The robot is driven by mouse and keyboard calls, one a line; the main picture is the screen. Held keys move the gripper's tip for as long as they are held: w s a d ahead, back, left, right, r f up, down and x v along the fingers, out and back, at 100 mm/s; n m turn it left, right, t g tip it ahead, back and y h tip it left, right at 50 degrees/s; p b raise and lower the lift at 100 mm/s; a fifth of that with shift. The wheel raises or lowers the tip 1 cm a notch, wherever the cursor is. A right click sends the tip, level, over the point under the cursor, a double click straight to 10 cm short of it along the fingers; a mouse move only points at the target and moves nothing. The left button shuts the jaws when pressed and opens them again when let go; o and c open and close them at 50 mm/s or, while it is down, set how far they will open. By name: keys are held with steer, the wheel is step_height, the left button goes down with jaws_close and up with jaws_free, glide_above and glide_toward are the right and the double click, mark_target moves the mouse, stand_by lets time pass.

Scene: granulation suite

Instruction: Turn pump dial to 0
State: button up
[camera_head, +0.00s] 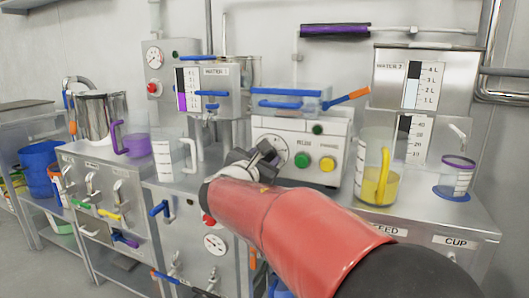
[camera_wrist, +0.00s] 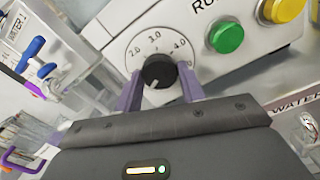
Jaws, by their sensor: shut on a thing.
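The pump dial (camera_wrist: 159,71) is a round black knob on a white panel, with a pale pointer line and a printed scale around it. Marks 2.0, 3.0 and 4.0 are readable in the wrist view; other marks are hidden. The pointer line shows toward the lower left of the knob, and I cannot tell its exact setting. My gripper (camera_wrist: 160,83) is shut on the dial, with one purple finger on each side of it. In the head view my gripper (camera_head: 262,155) is at the left of the white pump box (camera_head: 322,135), and the knob is mostly hidden.
A green button (camera_head: 302,160) and a yellow button (camera_head: 327,164) sit right of the dial. A jug of yellow liquid (camera_head: 379,186) stands right of the box, and a clear jug (camera_head: 172,160) stands left. A blue-handled tray (camera_head: 290,98) lies on top of the box.

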steer(key=shift+n+p, duration=0.65)
steer(key=shift+n, duration=0.45)
steer(key=o, duration=1)
steer(key=shift+c, duration=0.2)
steer(key=v, duration=0.7)
steer(key=shift+s+a+b, duration=0.15)
steer(key=shift+s+b, duration=0.2)
steer(key=shift+b, duration=0.05)
